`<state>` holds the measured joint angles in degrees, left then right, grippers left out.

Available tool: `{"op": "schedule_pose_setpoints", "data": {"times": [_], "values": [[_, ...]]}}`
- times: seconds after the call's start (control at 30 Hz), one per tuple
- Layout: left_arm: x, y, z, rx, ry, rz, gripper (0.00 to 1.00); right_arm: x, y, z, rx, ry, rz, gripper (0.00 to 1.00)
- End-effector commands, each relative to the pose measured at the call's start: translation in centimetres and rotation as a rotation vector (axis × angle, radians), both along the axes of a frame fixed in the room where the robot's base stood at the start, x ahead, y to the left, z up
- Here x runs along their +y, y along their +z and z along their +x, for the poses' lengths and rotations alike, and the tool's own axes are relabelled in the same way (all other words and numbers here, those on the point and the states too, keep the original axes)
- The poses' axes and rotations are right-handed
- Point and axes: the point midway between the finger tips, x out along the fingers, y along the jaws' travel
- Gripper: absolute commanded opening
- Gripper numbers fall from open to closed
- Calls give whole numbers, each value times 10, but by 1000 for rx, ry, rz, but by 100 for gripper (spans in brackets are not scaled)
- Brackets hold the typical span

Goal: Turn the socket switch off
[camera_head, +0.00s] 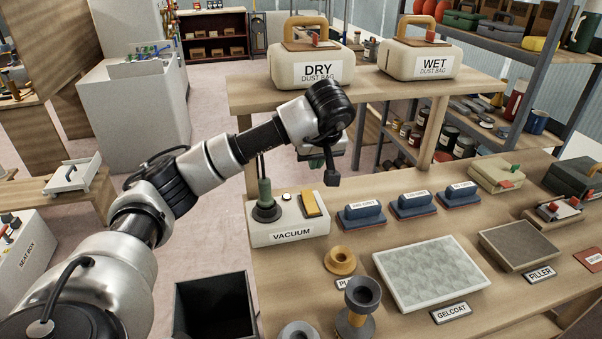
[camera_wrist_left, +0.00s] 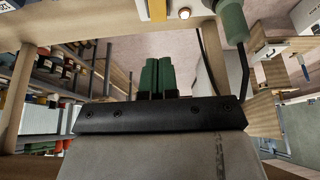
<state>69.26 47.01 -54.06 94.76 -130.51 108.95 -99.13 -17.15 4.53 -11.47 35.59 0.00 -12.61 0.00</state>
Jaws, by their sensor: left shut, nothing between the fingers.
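The socket box labelled VACUUM (camera_head: 292,235) stands at the left edge of the workbench. It carries a yellow rocker switch (camera_head: 313,204), a small white round light or button (camera_head: 286,197) and a green plug (camera_head: 265,198) with a cable. My left gripper (camera_head: 316,163) hangs above and behind the switch, apart from it. In the left wrist view its green fingers (camera_wrist_left: 158,76) are together and empty. The yellow switch (camera_wrist_left: 157,10) shows at the top edge there, with the plug (camera_wrist_left: 232,20) to its right. The switch's exact tilt is hard to tell. My right gripper is not in view.
A raised shelf with DRY (camera_head: 318,71) and WET (camera_head: 426,65) dust bags stands behind the gripper. Blue sanding blocks (camera_head: 361,216) sit right of the box. A yellow ring (camera_head: 340,261) and a gelcoat panel (camera_head: 430,272) lie in front. A dark open bin (camera_head: 214,306) stands at lower left.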

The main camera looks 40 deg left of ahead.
Motion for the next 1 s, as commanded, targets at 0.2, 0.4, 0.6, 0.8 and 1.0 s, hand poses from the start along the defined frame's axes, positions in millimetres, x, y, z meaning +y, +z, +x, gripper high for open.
{"op": "schedule_pose_setpoints", "data": {"times": [0.2, 0.4, 0.6, 0.8, 1.0], "values": [[0, 1, 0, 0, 0, 2, 0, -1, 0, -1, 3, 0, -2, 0], [1, 0, 0, 0, 0, 1, 0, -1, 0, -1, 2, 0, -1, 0], [7, -18, 5, 4, 3, 1, 0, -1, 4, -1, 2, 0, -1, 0], [20, -56, 17, 6, 3, 0, 0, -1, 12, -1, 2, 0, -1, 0], [34, -93, 28, 5, 2, 0, 0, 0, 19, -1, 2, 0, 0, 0]]}}
